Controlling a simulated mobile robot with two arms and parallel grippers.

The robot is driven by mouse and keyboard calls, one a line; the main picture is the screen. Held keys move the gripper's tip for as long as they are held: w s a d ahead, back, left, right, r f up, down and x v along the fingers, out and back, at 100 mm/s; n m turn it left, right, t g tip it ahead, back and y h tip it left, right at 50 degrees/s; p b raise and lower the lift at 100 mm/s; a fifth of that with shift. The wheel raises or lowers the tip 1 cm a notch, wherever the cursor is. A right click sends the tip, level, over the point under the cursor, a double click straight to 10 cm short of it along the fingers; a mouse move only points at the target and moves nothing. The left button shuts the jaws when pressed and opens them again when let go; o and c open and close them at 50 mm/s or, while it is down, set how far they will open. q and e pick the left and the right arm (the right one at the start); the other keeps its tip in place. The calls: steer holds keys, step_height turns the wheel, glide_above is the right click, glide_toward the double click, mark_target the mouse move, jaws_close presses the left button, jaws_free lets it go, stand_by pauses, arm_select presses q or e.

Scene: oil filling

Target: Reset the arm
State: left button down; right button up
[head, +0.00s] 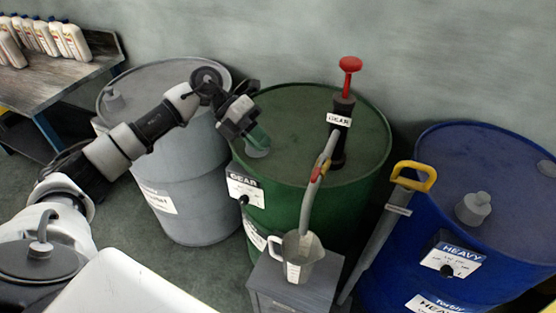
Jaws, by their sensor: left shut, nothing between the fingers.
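My left arm reaches in from the left. My left gripper (259,146) is shut and empty, above the left edge of the green drum's (345,165) top. The gripper's dark wrist hides part of the grey drum's right rim. I cannot tell whether the fingertips touch the green drum's lid. My right gripper is not in view.
A hand pump with a red knob (350,64) stands on the green drum. Its hose ends at a measuring jug (299,256) on a grey stand (268,284). A grey drum (185,190) and a blue drum (400,262) flank it. White bottles (76,42) stand on a bench (85,75).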

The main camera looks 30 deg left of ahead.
arm_select(q)
steer(key=w+d+r+n+t+h, duration=0.1)
steer(key=d+r+n+t+h, duration=0.2)
steer(key=d+n+t+h, duration=0.6)
steer(key=s+a+f+n+t+y, duration=0.2)
steer(key=s+f+n+y, duration=0.2)
steer(key=f+n+y, duration=0.5)
steer(key=s+a+f+n+t+y, duration=0.1)
steer(key=s+f+n+t+y, duration=0.3)
steer(key=n+y, duration=0.8)
steer(key=s+f+n+g+h, duration=0.1)
steer(key=s+f+n+g, duration=0.1)
steer(key=s+f+g, duration=0.5)
steer(key=s+f+n+g+h, duration=0.15)
steer(key=s+g, duration=0.25)
steer(key=s, duration=0.8)
step_height(320, 180, down, 27)
steer(key=g, duration=0.1)
steer(key=s+a+f+g+y, duration=0.1)
steer(key=s+a+f, duration=0.1)
steer(key=s+f, duration=1.3)
steer(key=shift+s+g, duration=0.3)
steer(key=shift+s, duration=0.4)
